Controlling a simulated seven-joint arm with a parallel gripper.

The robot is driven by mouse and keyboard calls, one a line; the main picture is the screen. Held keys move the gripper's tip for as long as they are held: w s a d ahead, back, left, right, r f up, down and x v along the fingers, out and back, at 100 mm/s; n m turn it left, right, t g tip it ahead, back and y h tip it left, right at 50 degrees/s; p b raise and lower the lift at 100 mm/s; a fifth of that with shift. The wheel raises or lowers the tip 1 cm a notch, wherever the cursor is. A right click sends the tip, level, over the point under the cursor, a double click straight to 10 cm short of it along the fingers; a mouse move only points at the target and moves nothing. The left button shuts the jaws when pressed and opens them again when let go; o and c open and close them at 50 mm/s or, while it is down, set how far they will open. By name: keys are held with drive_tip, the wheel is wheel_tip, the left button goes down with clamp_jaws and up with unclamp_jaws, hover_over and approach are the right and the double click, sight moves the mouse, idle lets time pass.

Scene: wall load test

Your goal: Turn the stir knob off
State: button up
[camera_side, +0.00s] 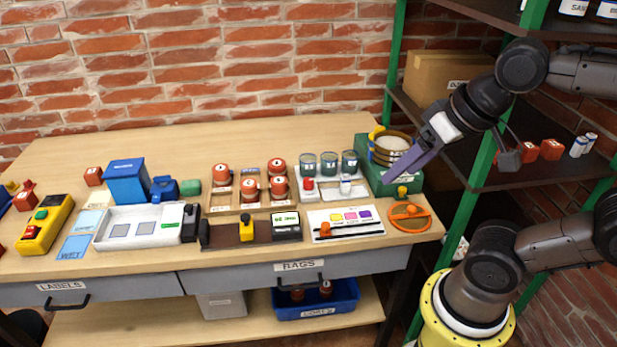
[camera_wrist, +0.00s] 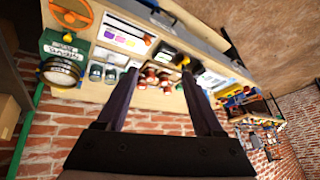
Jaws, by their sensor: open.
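A green mixer-like unit (camera_side: 368,153) stands at the right end of the table with a round pan (camera_side: 391,148) on top. A small yellow knob (camera_side: 402,190) is on its front; it looks like the stir knob, but its setting is too small to read. The unit also shows at the left of the wrist view (camera_wrist: 52,45), with the knob (camera_wrist: 68,37) on its labelled face. My gripper (camera_side: 389,179) appears in front of the unit in the side view, fingers pointing down-left. In the wrist view my gripper (camera_wrist: 159,73) is open and empty, its fingers well apart.
A card with coloured patches (camera_side: 345,222) and several jars (camera_side: 329,163) stand left of the unit. Green shelf posts (camera_side: 484,160) and dark shelves rise at the right. The table's back is clear.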

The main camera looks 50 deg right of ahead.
drive_tip(key=w+d+r+m, duration=0.1)
drive_tip(key=w+r+m, duration=0.45)
drive_tip(key=w, duration=0.25)
drive_tip(key=m+g, duration=0.6)
drive_tip(key=m, duration=0.3)
hover_over(308, 180)
wheel_tip(308, 180, down, 18)
wheel_tip(308, 180, down, 13)
drive_tip(key=shift+f, duration=0.1)
clamp_jaws()
